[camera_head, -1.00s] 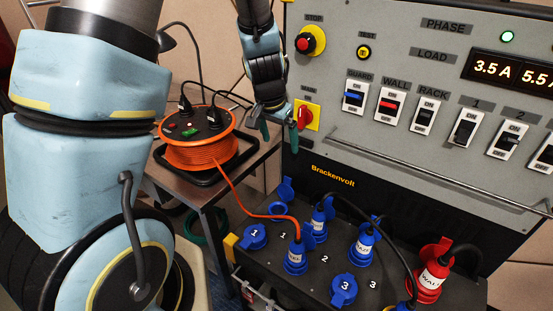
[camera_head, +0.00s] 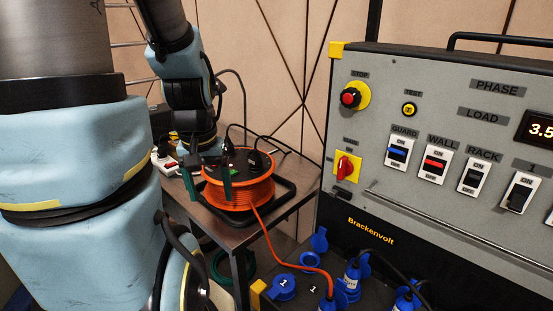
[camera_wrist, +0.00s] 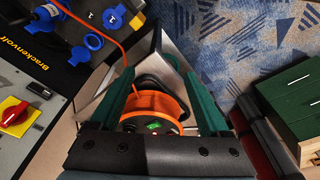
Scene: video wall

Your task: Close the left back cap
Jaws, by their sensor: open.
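My gripper (camera_head: 207,185) is open, with its two dark green fingers apart and pointing down at the left side of the orange cable reel (camera_head: 245,192). In the wrist view the reel (camera_wrist: 155,106) shows between the fingers, and nothing is held. On the socket panel, a blue cap (camera_head: 319,240) stands raised at the back left. In front of it a blue cap marked 1 (camera_head: 282,287) lies flat. In the wrist view blue caps (camera_wrist: 93,42) show at upper left. I cannot tell for sure which cap is the left back one.
The reel stands on a small metal table (camera_head: 208,225), with plugs in its top. An orange cable (camera_head: 277,239) runs to the blue sockets. The grey switch cabinet (camera_head: 390,105) stands at the right, with a red rotary switch (camera_head: 346,167) and a long rail. A power strip (camera_head: 165,163) lies behind my gripper.

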